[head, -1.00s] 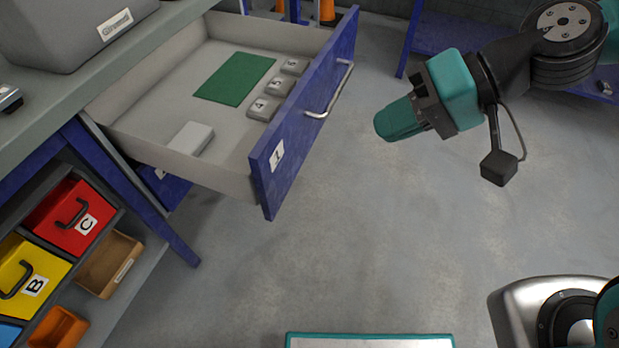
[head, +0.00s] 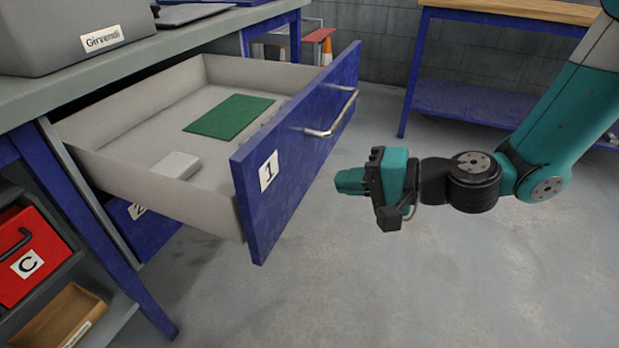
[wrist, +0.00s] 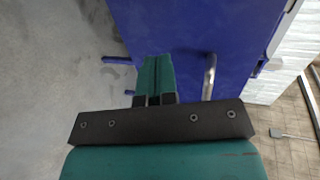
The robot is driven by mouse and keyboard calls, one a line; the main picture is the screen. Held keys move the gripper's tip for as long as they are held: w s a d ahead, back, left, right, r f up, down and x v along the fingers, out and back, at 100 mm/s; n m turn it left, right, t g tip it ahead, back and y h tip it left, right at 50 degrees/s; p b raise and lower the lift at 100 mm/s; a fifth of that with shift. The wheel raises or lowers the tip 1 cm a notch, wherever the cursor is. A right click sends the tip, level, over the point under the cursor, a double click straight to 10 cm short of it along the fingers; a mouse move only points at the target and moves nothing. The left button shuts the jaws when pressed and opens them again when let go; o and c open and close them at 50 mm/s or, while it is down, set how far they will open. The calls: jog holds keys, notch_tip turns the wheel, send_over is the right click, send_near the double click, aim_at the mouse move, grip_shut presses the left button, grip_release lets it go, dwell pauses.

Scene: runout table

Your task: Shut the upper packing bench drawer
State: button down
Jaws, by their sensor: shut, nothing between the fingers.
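The upper packing bench drawer (head: 301,160) is pulled far out of the bench. It has a blue front marked 1 and a silver bar handle (head: 334,117). Its handle also shows in the wrist view (wrist: 209,76), right of my fingers. My gripper (head: 349,181) is shut and empty. It points at the drawer front from the right in the head view, a short way off it and below the handle. In the wrist view my closed fingers (wrist: 155,75) lie over the blue front; I cannot tell whether they touch it.
The lower drawer (head: 144,226), marked 2, is below. Inside the upper drawer lie a green sheet (head: 229,117) and a pale block (head: 175,166). The grey bench top (head: 150,50) holds a grey case (head: 75,38). Another blue table (head: 465,90) stands behind. The floor (head: 300,300) in front is clear.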

aim_at(295, 176)
jog(key=x, duration=0.4)
jog(key=r+x, duration=0.1)
jog(key=x, duration=0.2)
jog(key=shift+a, duration=0.1)
